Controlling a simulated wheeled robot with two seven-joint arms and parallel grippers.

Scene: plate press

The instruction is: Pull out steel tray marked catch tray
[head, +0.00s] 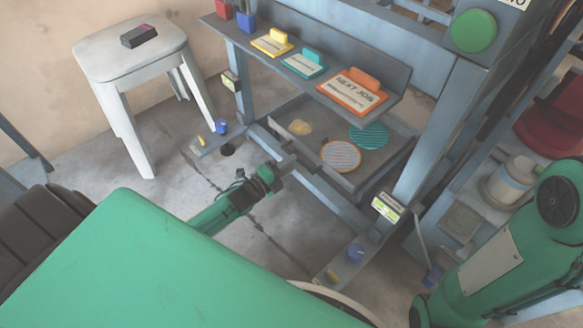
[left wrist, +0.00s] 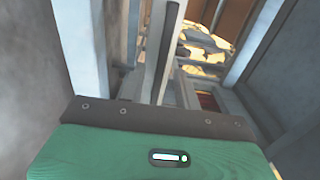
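A grey steel tray (head: 378,178) sits low inside the press frame. A grey striped disc with an orange rim (head: 341,156), a teal striped disc (head: 369,136) and a yellowish patch (head: 300,127) lie in it. I cannot read a catch tray mark. My left gripper (head: 280,168) is at the front side of the tray, close to its front edge. Whether it touches the tray, and whether its fingers are open, I cannot tell. The left wrist view shows a grey upright bar (left wrist: 162,50) ahead of the green wrist housing. My right gripper is out of view; only the green right arm shows.
A shelf (head: 300,82) above the tray carries yellow, teal and orange NEXT JOB signs (head: 353,92). Blue-grey frame posts (head: 425,135) and low feet with blue knobs (head: 355,252) flank the tray. A white stool (head: 130,50) stands left. Floor before the tray is clear.

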